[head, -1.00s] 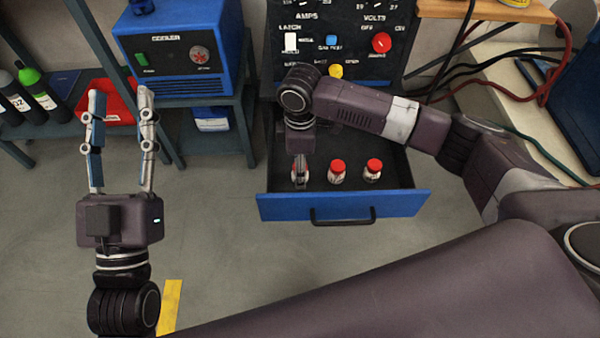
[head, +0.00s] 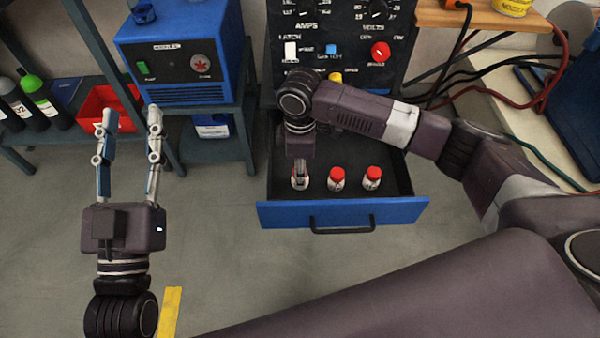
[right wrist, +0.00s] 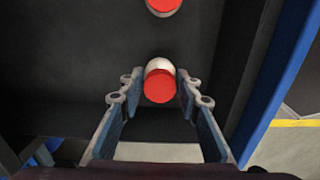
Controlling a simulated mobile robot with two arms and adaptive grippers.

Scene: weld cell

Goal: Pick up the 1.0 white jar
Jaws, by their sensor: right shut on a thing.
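Three white jars with red lids stand upright in a row in the open drawer; their label print is too small to read. My right gripper (head: 299,172) reaches down into the drawer, shut on the leftmost jar (head: 299,183), which it partly hides. In the right wrist view this jar's red lid (right wrist: 160,86) sits between the two fingers. The middle jar (head: 337,179) and the right jar (head: 372,178) stand free beside it. My left gripper (head: 129,115) is open and empty, well left of the drawer.
The blue-fronted drawer (head: 370,213) is pulled out below the welder panel (head: 342,50). A blue cooler (head: 180,60) stands on a shelf to the left. A red bin (head: 100,103) and bottles (head: 40,97) sit farther left. The floor before the drawer is clear.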

